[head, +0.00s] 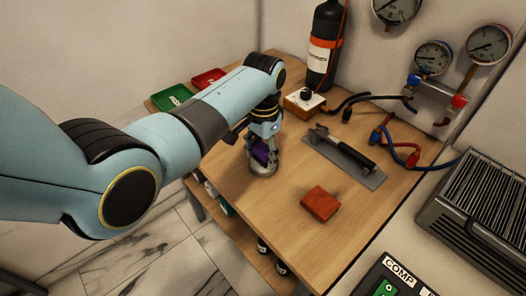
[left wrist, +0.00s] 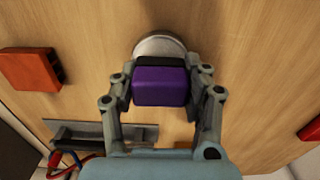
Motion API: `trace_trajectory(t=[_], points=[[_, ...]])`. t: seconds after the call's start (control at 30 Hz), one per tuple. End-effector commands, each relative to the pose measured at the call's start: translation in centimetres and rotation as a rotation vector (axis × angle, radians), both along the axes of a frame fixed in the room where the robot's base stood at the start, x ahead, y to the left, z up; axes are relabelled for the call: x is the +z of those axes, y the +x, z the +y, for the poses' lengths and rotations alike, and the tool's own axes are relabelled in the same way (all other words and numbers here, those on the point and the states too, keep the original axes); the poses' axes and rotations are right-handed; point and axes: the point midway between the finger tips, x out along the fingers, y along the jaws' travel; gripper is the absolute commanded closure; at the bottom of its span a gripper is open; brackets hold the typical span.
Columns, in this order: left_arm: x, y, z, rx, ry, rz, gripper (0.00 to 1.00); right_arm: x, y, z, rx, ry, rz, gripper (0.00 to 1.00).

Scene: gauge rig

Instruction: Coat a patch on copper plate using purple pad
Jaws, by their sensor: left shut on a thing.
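My left gripper (head: 262,155) is shut on the purple pad (left wrist: 160,87), a block with a dark top edge. The pad also shows partly between the fingers in the head view (head: 261,151). The gripper points down over a round silver dish (head: 262,169) on the wooden table. The dish's rim also shows just past the pad in the left wrist view (left wrist: 160,44). I cannot tell whether pad and dish touch. No plate is clearly copper. An orange-brown block (head: 321,204) lies on the table, right of the gripper. My right gripper is out of view.
A grey flat plate with a dark handle (head: 343,157) lies behind the block. Red and blue hoses (head: 400,150), a white box (head: 304,103) and a black bottle (head: 325,50) stand at the back. Green (head: 171,97) and red (head: 208,78) trays sit at the far left. Bare wooden table (head: 265,215) lies in front.

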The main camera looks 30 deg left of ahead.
Motion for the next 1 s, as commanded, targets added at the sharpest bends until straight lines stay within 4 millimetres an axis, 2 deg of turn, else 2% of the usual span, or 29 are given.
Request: trace_trajectory(t=[1.0], points=[[-0.95,0.01,0.00,0.000,0.000,0.000,0.79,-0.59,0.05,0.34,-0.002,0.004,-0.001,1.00]])
